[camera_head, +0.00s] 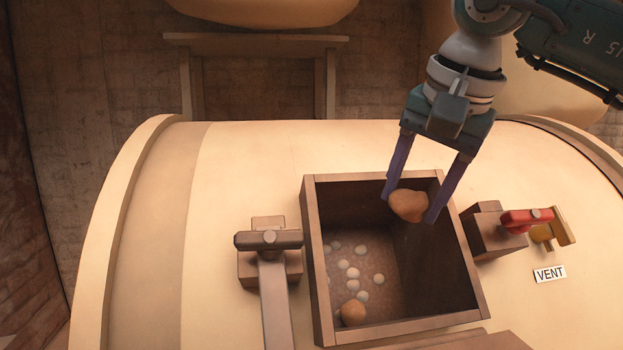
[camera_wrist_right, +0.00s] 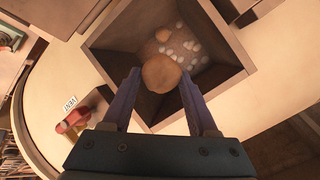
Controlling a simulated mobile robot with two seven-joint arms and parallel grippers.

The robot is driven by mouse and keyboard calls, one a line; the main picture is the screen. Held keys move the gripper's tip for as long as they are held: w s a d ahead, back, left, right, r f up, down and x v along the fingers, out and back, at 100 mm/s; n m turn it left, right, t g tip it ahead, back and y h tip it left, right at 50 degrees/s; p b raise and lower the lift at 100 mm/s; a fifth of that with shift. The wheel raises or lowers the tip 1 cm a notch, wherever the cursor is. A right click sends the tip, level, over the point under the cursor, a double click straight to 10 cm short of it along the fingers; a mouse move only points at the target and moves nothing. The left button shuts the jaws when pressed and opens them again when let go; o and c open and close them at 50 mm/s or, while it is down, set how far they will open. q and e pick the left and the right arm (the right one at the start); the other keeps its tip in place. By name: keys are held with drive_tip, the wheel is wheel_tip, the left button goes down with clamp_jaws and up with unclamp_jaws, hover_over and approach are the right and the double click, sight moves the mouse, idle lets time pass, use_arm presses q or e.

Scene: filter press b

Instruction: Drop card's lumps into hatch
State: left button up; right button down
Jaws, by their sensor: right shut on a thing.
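The hatch (camera_head: 316,255) is a square, open box with brown walls on top of a pale rounded vessel. My right gripper (camera_head: 409,205) is shut on an orange-brown lump (camera_head: 408,205) and holds it at the back right part of the hatch opening. In the right wrist view the held lump (camera_wrist_right: 161,73) shows between the fingers, over the opening. Another orange-brown lump (camera_head: 353,313) lies on the hatch floor, among several small pale pebbles (camera_head: 352,272). No card can be made out. My left gripper is not in view.
A dark handle with a long bar (camera_head: 268,241) stands left of the hatch. Right of it are a red-handled valve (camera_head: 527,219), a yellow lever (camera_head: 556,230) and a VENT label (camera_head: 549,274). A brick wall and a frame stand behind.

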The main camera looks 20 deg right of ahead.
use_arm(q)
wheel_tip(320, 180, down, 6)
drive_tip(key=b, duration=0.5)
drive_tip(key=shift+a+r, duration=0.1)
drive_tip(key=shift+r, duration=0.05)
use_arm(e)
drive_tip(key=w+d+x, duration=0.1)
drive_tip(key=x, duration=0.7)
drive_tip(key=shift+w, duration=0.35)
drive_tip(key=shift+r, duration=0.1)
drive_tip(key=shift+c, duration=0.5)
unclamp_jaws()
drive_tip(key=p+v, duration=0.5)
drive_tip(key=v, duration=0.4)
drive_tip(key=shift+w, duration=0.15)
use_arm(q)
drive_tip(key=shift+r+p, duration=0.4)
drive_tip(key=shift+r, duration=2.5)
use_arm(e)
drive_tip(key=shift+s+r, duration=0.35)
drive_tip(key=shift+r, duration=0.05)
drive_tip(key=shift+a, duration=0.1)
